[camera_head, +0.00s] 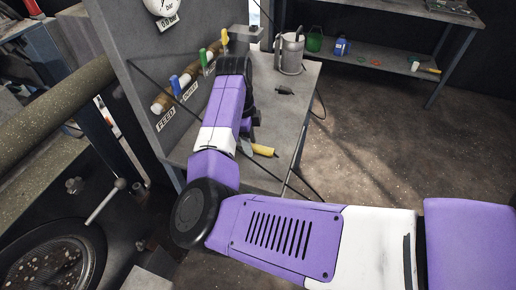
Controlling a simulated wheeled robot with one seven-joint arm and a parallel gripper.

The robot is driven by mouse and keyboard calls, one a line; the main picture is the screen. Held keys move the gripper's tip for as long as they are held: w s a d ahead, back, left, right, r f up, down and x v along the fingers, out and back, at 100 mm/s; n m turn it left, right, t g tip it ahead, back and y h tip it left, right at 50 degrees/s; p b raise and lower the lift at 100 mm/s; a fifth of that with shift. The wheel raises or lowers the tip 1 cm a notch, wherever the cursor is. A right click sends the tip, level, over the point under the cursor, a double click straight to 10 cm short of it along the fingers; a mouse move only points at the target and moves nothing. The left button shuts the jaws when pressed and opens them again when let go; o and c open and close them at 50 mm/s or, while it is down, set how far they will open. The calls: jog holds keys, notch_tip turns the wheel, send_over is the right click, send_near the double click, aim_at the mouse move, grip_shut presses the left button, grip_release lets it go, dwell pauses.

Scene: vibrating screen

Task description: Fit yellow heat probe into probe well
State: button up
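A small upright yellow piece (225,38) shows just beyond the black end of my arm, by the upper end of the brown pipe (190,74) on the grey panel. It looks like a probe; whether it sits in a well or is held cannot be told. A green probe (203,58) and a blue probe (175,85) stand along the same pipe. Another yellow piece (263,150) lies on the bench, partly hidden by my arm. My gripper (236,66) is at the dark arm end near the upright yellow piece. Its fingers are hidden or too small to read.
The grey bench (258,177) carries a metal mug (290,53) and a small dark object (285,91). A gauge (163,6) is on the panel (125,38). A rear shelf (385,63) holds a green container and a blue bottle. Open floor lies at right.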

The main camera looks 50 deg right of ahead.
grip_shut()
jog(key=shift+r, duration=0.2)
